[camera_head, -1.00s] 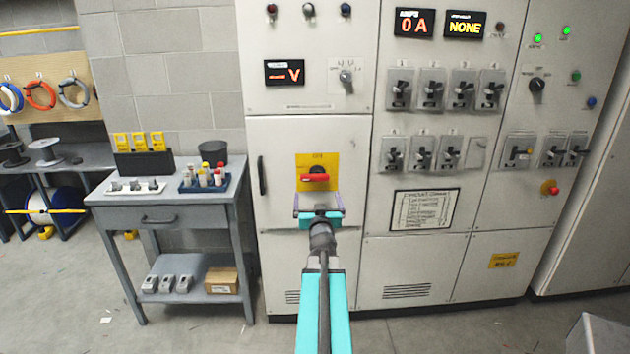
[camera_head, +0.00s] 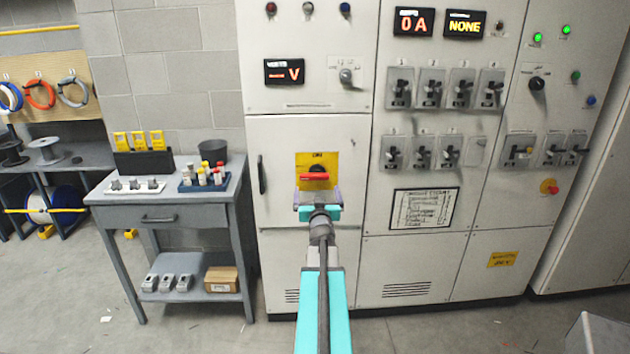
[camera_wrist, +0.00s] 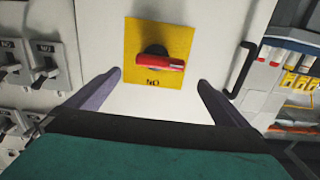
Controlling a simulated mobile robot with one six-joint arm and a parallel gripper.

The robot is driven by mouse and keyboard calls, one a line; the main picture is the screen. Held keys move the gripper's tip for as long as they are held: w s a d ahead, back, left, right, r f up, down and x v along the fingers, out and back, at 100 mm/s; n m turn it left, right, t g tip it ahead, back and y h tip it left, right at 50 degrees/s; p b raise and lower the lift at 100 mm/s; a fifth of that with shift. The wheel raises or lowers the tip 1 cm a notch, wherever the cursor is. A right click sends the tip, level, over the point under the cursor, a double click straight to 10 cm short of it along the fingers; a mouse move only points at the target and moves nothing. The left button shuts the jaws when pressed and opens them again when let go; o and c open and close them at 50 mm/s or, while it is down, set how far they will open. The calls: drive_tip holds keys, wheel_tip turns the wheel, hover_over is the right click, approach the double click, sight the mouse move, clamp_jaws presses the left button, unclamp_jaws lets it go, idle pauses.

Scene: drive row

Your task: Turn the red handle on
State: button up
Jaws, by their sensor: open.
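The red handle (camera_head: 314,177) is a short horizontal bar on a yellow plate (camera_head: 326,159) on the left cabinet's door. In the wrist view the red handle (camera_wrist: 160,63) also lies across its yellow plate (camera_wrist: 145,32), over a dark round hub. My gripper (camera_head: 318,194) is just below and in front of the handle in the head view. In the wrist view my gripper (camera_wrist: 159,79) has its two purple fingers spread wide on either side of the plate's lower part, with nothing between them. I cannot tell whether the fingers touch the cabinet.
A black door pull (camera_head: 262,175) is left of the plate. Rows of switches (camera_head: 445,90) cover the cabinet to the right. A grey side table (camera_head: 160,215) with small parts stands at the left. Open floor lies in front of the cabinets.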

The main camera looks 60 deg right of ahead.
sight(315, 178)
drive_tip(key=shift+p+x, duration=0.35)
drive_tip(key=shift+x, duration=4.85)
drive_tip(key=c, duration=1.3)
